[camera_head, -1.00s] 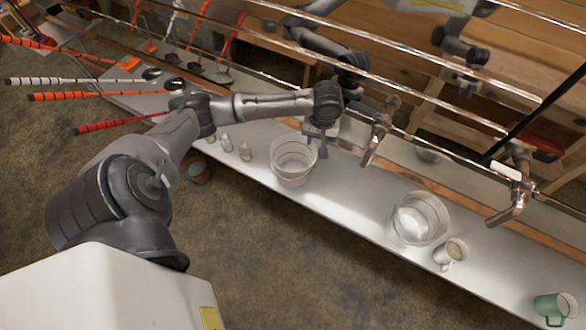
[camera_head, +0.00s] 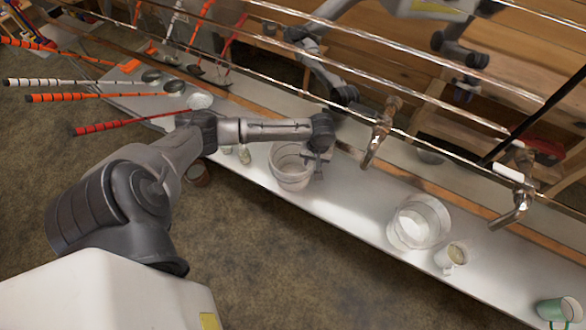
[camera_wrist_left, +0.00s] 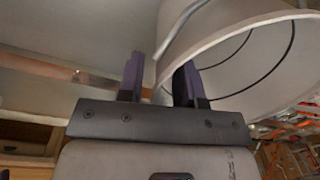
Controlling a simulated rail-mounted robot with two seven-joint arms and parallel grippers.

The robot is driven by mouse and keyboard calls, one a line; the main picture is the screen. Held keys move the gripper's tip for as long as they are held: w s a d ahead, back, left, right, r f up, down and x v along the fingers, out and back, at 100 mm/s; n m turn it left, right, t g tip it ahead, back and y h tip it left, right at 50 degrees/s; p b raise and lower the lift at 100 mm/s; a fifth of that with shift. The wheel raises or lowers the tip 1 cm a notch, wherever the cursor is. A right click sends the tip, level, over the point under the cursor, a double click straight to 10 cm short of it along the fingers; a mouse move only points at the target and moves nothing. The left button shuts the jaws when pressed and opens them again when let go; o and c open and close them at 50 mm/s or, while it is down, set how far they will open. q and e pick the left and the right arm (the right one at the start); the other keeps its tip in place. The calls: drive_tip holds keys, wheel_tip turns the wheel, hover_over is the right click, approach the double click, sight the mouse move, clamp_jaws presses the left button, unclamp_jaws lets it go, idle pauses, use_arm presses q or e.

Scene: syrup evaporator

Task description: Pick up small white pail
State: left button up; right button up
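The small white pail (camera_head: 290,166) stands upright on the pale metal shelf, and its rim and inner wall fill the upper right of the left wrist view (camera_wrist_left: 245,60). My left gripper (camera_head: 317,164) is at the pail's right side, pointing down at its rim. In the left wrist view the two dark fingers (camera_wrist_left: 160,80) are apart. The pail's rim passes between them, with one finger outside and the other at the inner side. I cannot tell whether either finger touches the wall.
A second pail (camera_head: 418,222), a pale mug (camera_head: 451,257) and a green mug (camera_head: 557,310) stand further right on the shelf (camera_head: 350,205). Metal taps (camera_head: 376,140) overhang its back edge. Small bottles (camera_head: 244,154) stand left of the pail. Long-handled ladles lie at the far left.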

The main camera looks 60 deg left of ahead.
use_arm(q)
drive_tip(key=shift+f, duration=0.7)
clamp_jaws()
idle(1.0)
